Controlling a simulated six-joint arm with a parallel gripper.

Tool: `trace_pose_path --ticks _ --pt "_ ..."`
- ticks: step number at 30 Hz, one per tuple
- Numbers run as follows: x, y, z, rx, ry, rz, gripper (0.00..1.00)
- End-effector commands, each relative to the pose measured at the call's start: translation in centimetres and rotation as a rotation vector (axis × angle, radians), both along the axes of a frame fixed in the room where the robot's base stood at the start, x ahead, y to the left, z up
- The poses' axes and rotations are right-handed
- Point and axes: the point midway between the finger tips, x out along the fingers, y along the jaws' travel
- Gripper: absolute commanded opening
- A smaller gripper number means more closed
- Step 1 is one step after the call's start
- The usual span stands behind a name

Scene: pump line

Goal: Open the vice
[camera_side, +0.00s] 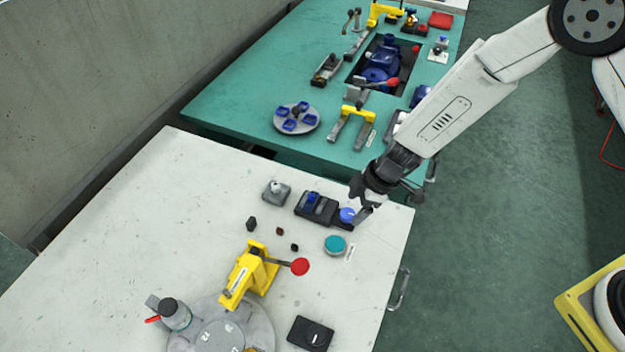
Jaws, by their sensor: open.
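The vice (318,208) looks to be the dark, low device on the white table. A blue part (312,198) sits on it, and a round blue knob (347,215) is at its right end. My gripper (359,206) is open, just to the right of the blue knob and close to it. One finger points down beside the knob; whether it touches the knob I cannot tell. The view is too small to show a gap between the vice's jaws.
A grey block (277,192) stands left of the vice and a teal round button (335,245) below it. A yellow fixture (248,272) with a red ball handle (300,266) stands nearer the front. The left part of the white table (130,220) is clear.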

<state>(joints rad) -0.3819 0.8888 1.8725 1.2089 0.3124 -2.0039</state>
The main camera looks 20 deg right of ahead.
Motion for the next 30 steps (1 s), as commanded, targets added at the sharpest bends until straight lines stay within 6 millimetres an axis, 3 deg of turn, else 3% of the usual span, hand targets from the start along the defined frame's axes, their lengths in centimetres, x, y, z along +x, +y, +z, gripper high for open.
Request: trace_pose_path --ticks 10,22,23,30 --pt "0.3 1.0 -2.6 -0.001 0.001 0.000 0.84" --pt "0.4 1.2 -2.9 0.000 -0.001 0.000 0.84" --pt "0.4 1.2 -2.9 0.000 -0.001 0.000 0.81" --pt "0.4 1.1 -2.9 0.000 -0.001 0.000 0.04"
